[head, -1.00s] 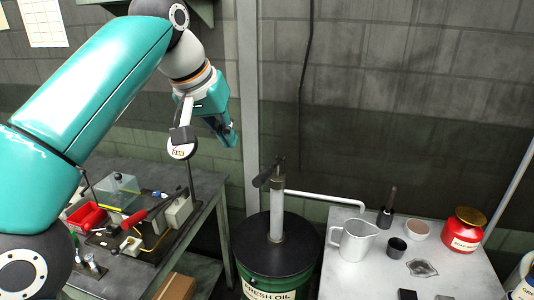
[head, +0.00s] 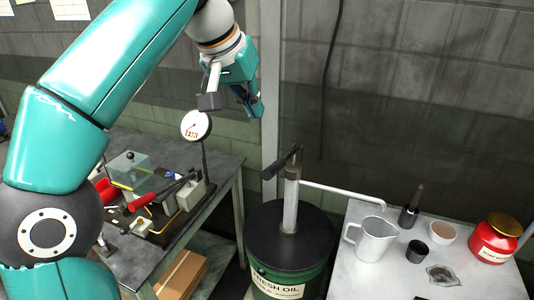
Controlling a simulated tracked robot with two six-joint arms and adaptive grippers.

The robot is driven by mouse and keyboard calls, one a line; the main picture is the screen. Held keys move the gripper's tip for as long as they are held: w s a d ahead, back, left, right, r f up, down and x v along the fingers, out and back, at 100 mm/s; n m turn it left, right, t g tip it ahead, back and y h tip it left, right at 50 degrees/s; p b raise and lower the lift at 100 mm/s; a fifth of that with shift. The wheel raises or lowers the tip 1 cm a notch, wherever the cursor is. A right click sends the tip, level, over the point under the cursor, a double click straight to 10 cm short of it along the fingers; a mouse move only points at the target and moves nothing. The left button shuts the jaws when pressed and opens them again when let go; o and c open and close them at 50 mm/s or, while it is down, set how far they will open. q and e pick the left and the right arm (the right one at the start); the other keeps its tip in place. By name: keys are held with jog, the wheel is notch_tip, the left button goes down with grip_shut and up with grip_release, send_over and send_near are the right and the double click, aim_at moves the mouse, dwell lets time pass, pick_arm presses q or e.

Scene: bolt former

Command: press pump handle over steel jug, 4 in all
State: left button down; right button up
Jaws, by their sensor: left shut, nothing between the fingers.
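The pump handle (head: 281,163) is a dark lever on top of a pale upright pump tube (head: 291,203). The pump stands on the black lid of a green drum (head: 290,270) labelled FRESH OIL. A thin pale spout pipe (head: 345,193) runs right from the pump and bends down at its end over the steel jug (head: 370,240), which stands upright on the grey table. My left gripper (head: 258,112) is shut and empty, up and to the left of the pump handle and apart from it. My right gripper is not in view.
The right table (head: 375,290) holds a dark cup (head: 418,251), a bowl (head: 443,232), a brush (head: 410,213) and a red tin (head: 495,239). The left bench (head: 128,265) carries a machine with a dial gauge (head: 196,125). A cardboard box (head: 182,275) sits below.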

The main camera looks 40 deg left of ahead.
pick_arm(q)
jog(key=b, duration=0.3)
send_near(275, 163)
jog(key=w+f, duration=0.1)
jog(key=f, duration=0.1)
jog(key=w+f, duration=0.1)
jog(key=w, duration=0.1)
jog(key=shift+w+a+f, duration=0.2)
jog(key=shift+w+f, duration=0.05)
jog(key=shift+f, duration=0.15)
jog(key=shift+s+d+f, duration=0.15)
jog(key=shift+f, duration=0.3)
jog(key=shift+s+d+f, duration=0.15)
jog(key=shift+f, duration=0.25)
